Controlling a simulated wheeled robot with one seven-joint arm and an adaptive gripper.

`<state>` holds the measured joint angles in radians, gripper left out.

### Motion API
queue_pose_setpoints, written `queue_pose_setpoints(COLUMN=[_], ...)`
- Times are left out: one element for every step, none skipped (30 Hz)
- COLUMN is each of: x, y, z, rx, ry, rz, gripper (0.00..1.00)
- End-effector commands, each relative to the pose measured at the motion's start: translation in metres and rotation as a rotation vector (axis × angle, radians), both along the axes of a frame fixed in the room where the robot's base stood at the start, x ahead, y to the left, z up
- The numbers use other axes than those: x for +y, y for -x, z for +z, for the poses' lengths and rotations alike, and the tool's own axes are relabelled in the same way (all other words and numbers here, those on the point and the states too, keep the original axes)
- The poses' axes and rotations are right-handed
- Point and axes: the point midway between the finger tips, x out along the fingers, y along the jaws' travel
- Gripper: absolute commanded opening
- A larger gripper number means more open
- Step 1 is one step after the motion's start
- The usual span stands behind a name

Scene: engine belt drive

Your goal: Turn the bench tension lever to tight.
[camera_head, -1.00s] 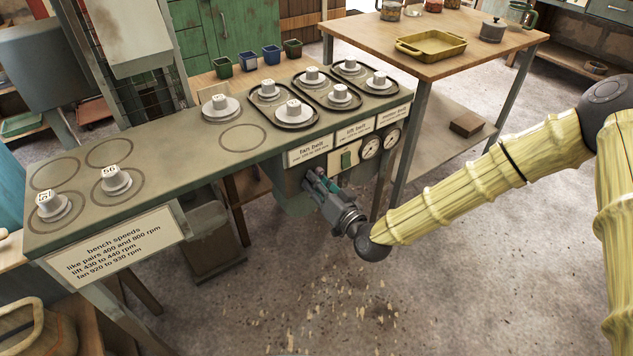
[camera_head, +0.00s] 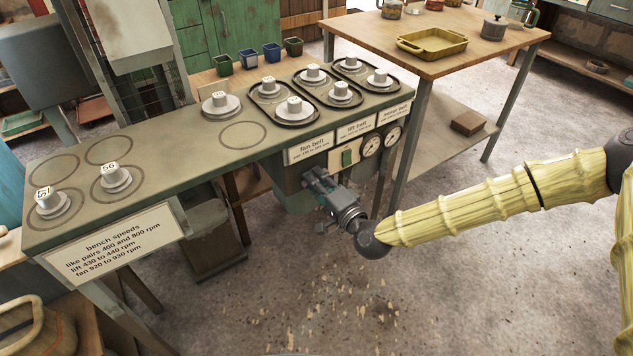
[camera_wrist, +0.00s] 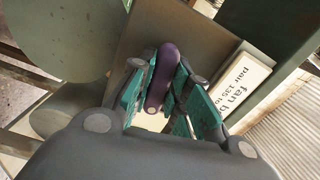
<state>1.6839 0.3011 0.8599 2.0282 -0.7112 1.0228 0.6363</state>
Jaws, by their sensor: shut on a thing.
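The tension lever (camera_wrist: 161,78) shows in the wrist view as a purple, rounded bar between the teal finger pads. My gripper (camera_wrist: 172,88) is shut on it. In the head view my gripper (camera_head: 316,180) is at the bench's front face, below the fan belt label, and hides the lever. The bench (camera_head: 190,150) is a long green-topped counter. I cannot read any tight or slack mark by the lever.
Pulleys stand on the bench, some in dark trays (camera_head: 338,91). A wooden table (camera_head: 470,50) stands behind right. Open floor lies in front.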

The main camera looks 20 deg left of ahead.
Motion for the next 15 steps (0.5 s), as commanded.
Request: queue_pose_setpoints(x=[-0.0009, -0.0008, -0.0009, -0.0009, -0.0008, -0.0008, -0.0007, -0.0006, -0.0005, -0.0004, -0.0003, -0.0002, -0.0002, -0.0001, -0.0001], y=[0.0002, 0.0001, 0.0000, 0.0000, 0.0001, 0.0001, 0.0003, 0.0004, 0.0004, 0.0005, 0.0006, 0.0005, 0.0005, 0.0006, 0.0006], z=[-0.0020, -0.0016, -0.0012, -0.0012, -0.0011, -0.0013, -0.0012, -0.0012, -0.0011, -0.0010, -0.0009, -0.0008, -0.0007, -0.0007, -0.0006], rx=[0.024, 0.037, 0.053, 0.064, 0.074, 0.086, 0.094, 0.101, 0.109, 0.115, 0.119, 0.125, 0.128, 0.131, 0.134], ry=[-0.016, -0.028, -0.040, -0.049, -0.056, -0.064, -0.071, -0.077, -0.083, -0.087, -0.091, -0.095, -0.098, -0.100, -0.102], rz=[-0.001, -0.001, -0.001, -0.001, -0.001, 0.000, 0.000, 0.000, 0.000, 0.000, 0.000, 0.000, 0.000, 0.000, 0.001], gripper=[0.00, 0.00, 0.00, 0.00, 0.00, 0.00, 0.00, 0.00, 0.00, 0.00, 0.00, 0.00, 0.00, 0.00, 0.00])
